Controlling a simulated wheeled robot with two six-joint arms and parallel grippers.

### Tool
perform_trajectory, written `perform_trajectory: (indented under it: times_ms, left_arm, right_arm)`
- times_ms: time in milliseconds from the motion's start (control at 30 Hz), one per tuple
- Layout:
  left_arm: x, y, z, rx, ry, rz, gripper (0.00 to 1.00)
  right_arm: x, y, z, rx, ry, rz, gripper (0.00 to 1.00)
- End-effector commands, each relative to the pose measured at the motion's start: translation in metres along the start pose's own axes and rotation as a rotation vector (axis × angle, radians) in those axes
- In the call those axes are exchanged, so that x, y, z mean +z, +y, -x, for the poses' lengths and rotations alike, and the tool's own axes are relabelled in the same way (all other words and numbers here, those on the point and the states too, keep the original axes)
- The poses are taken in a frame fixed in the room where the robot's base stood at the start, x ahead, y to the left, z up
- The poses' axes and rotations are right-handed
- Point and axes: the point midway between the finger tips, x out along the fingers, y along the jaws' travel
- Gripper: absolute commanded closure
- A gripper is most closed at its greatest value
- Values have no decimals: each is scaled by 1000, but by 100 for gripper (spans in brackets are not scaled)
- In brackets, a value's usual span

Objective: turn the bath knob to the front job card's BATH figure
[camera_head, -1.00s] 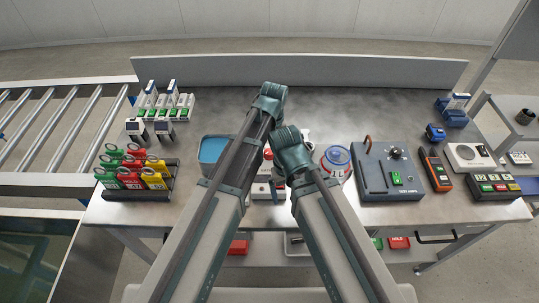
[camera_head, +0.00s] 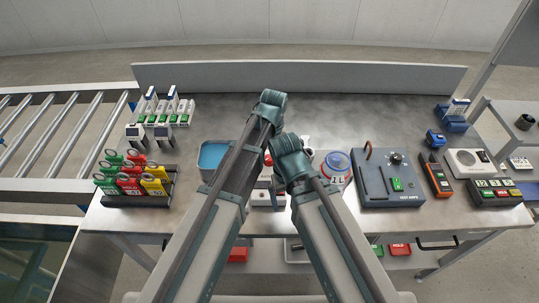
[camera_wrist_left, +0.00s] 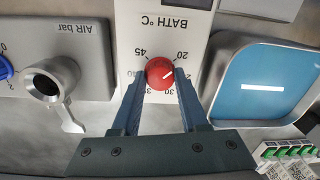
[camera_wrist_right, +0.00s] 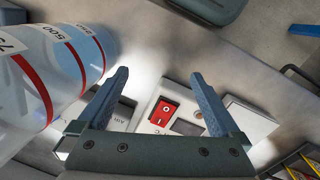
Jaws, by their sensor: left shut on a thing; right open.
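The bath knob (camera_wrist_left: 160,76) is red with a white pointer line, on a white panel marked BATH °C (camera_wrist_left: 172,22). The dial reads upside down in the left wrist view. The pointer faces right, roughly towards the 20 end; its exact figure is hard to tell, as fingers cover part of the scale. My left gripper (camera_wrist_left: 160,70) is shut on the knob, one finger on each side. My right gripper (camera_wrist_right: 159,78) is open and empty above a white unit with a red rocker switch (camera_wrist_right: 164,111). I cannot make out the front job card or its BATH figure.
A tag rack (camera_head: 140,200) stands at the left.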

Motion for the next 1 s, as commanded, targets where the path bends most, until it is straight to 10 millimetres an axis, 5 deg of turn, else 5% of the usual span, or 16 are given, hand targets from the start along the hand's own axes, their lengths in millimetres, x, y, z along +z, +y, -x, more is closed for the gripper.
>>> perform_trajectory:
  times_ms: [1000]
  left_arm:
    - [1,-1,0,-1,41,-757,100]
  right_arm:
    - [0,0,0,0,0,0,0]
